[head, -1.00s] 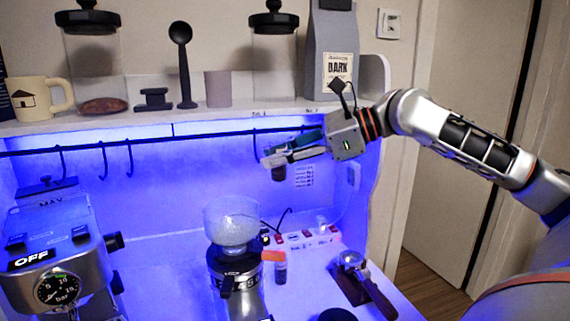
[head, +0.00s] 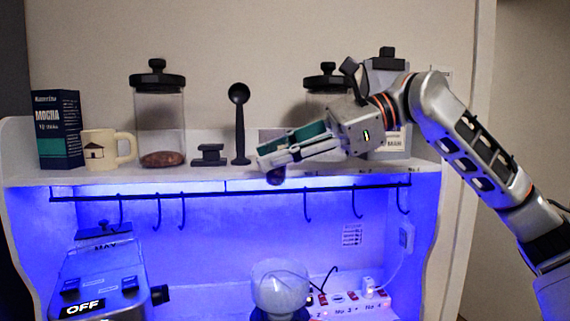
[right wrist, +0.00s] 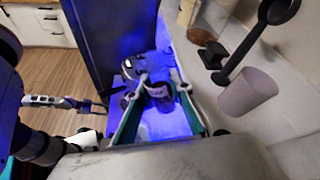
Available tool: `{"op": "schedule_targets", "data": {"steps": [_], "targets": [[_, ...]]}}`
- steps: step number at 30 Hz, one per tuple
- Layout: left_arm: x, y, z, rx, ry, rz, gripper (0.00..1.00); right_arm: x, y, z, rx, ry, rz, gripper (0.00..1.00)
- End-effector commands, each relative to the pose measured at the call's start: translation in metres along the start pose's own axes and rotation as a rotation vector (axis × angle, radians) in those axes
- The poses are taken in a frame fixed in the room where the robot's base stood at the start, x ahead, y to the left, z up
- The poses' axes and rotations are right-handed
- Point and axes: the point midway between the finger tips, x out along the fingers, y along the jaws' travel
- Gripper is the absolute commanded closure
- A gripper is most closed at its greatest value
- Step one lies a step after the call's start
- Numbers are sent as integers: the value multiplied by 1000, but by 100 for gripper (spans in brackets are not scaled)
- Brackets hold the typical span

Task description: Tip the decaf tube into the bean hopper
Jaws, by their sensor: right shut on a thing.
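My right gripper (head: 270,164) is shut on a small dark tube (head: 276,176), whose lower end shows below the fingers at shelf-edge height. The right wrist view shows the tube (right wrist: 160,92) between the fingertips; I cannot read its label. The clear round bean hopper (head: 280,288) is at the bottom edge of the head view, below the held tube and apart from it. The grinder under it is mostly cut off. My left gripper is outside the head view; a grey gripper (right wrist: 55,102) at the left of the right wrist view appears to be it, its opening unclear.
The shelf (head: 210,176) carries a blue mocha box (head: 57,130), a mug (head: 108,148), jars (head: 158,125) and a black scoop (head: 239,120). A cup (right wrist: 248,93) stands close to the gripper. A hook rail (head: 230,191) runs below. The espresso machine (head: 100,275) is lower left.

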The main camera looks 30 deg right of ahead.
Motion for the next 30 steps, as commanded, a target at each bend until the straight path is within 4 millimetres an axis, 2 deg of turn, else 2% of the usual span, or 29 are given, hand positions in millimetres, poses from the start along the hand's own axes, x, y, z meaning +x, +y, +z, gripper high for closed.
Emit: {"op": "schedule_targets", "data": {"steps": [19, 30], "targets": [[-1, -3, 4, 13, -6, 1, 60, 18, 14, -46, -159, 2, -69, 100], [-1, -3, 4, 14, -5, 2, 60, 18, 13, -45, -162, 0, -71, 100]]}}
